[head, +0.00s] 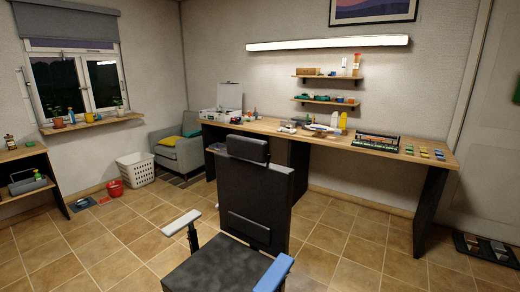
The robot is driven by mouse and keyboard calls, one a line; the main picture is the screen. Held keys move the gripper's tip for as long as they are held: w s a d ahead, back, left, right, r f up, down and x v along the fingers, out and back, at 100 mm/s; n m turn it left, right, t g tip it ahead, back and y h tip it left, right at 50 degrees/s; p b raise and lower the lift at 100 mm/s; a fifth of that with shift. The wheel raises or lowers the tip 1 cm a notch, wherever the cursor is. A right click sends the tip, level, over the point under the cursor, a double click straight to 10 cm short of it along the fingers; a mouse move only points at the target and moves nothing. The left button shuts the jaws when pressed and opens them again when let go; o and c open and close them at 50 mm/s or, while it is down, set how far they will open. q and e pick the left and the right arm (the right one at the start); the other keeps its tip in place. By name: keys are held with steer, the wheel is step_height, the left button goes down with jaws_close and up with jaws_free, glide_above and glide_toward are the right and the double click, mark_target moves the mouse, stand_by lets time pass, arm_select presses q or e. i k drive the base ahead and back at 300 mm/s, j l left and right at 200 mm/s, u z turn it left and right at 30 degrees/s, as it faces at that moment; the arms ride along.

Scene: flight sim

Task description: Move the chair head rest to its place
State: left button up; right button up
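A black chair (259,196) stands close in front of me, its seat (222,268) toward me and its tall backrest upright behind. The dark head rest (247,149) shows at the top of the backrest, slightly left of its middle and a little tilted. I cannot tell how it is fixed there. A pale armrest (181,222) is on the chair's left side and a blue one (274,273) on its right. Neither of my grippers is in view.
A long wooden workbench (385,147) with tools and small items stands behind the chair. A grey armchair (178,149), white basket (136,169) and red bucket (115,188) are at the left back. Tiled floor is free on both sides of the chair.

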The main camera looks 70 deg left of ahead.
mark_target(243, 147)
steer(key=i+u, duration=0.45)
steer(key=i, duration=0.3)
steer(key=i+l+u, duration=0.15)
steer(key=i+u, duration=0.3)
steer(key=i, duration=0.25)
steer(key=i+u, duration=0.35)
steer(key=u, duration=0.15)
steer(key=i+u, duration=0.35)
steer(key=u, duration=0.15)
steer(key=i+l+u, duration=0.25)
steer(key=u, duration=0.25)
steer(key=i+l+u, duration=0.3)
steer(key=u, duration=0.2)
